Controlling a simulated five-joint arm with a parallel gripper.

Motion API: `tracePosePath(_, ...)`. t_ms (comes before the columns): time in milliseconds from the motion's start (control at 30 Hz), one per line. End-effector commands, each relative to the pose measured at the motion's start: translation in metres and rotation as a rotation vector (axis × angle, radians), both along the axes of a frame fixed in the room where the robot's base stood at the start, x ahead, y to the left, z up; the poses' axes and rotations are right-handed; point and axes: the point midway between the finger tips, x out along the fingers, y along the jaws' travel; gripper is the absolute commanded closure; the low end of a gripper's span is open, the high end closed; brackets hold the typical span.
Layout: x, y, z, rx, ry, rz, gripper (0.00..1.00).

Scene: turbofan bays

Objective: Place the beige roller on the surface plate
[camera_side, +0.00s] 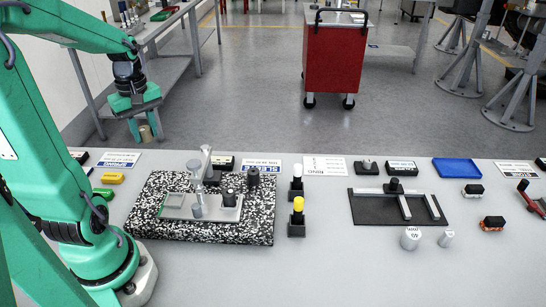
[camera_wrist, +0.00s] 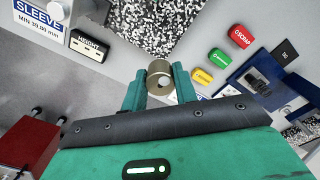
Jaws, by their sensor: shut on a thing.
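The beige roller (camera_wrist: 160,72) is a short cylinder with a hole in its end. My gripper (camera_wrist: 160,90) is shut on it, with a green finger on either side. In the side view, my gripper (camera_side: 145,125) hangs at the upper left, holding the roller (camera_side: 146,133) well apart from the plate. The surface plate (camera_side: 262,218) is a black-and-white speckled slab on the bench. It bears a metal stand (camera_side: 197,185) on a pale base and dark cylindrical parts. The wrist view shows part of the plate (camera_wrist: 150,28) beyond the roller.
A yellow (camera_side: 112,177) and a green block lie left of the plate. Posts with white and yellow (camera_side: 298,205) tops stand close at its right. A black mat (camera_side: 375,208) with metal bars lies further right. A speckled strip along the plate's front and right is clear.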

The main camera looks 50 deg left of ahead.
Motion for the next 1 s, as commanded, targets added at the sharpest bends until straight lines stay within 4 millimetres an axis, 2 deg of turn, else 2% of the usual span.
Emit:
tracePosePath(200, 0.0, 0.0, -0.026, -0.001, 0.001, -0.002, 1.0)
tracePosePath(633, 0.0, 0.0, -0.041, -0.002, 0.002, -0.002, 1.0)
tracePosePath(1000, 0.0, -0.001, -0.088, -0.002, 0.002, -0.002, 1.0)
